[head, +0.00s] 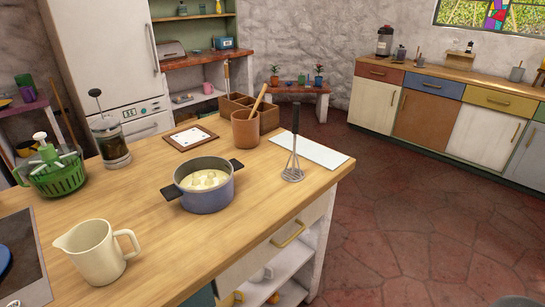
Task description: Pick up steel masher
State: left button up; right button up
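The steel masher (292,172) stands upright on the wooden counter (150,215), with its wire head down and its black handle pointing up. It is near the counter's right edge, beside a white sheet or board (322,153). Neither of my grippers shows in the head view.
A blue pot (207,199) with pale contents stands left of the masher. A brown crock (245,131) and a wooden divided box (235,104) are behind it. Tiled floor is open at right.

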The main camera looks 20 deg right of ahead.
aim_at(295, 104)
jog(key=l+u, duration=0.7)
jog(key=u, duration=0.15)
jog(key=k+l+u, duration=0.15)
jog(key=l, duration=0.3)
jog(key=k+l+u, duration=0.15)
jog(key=l, duration=0.25)
jog(key=k+l, duration=0.1)
jog(key=l, duration=0.5)
jog(key=k+l, duration=0.15)
jog(key=l, duration=0.15)
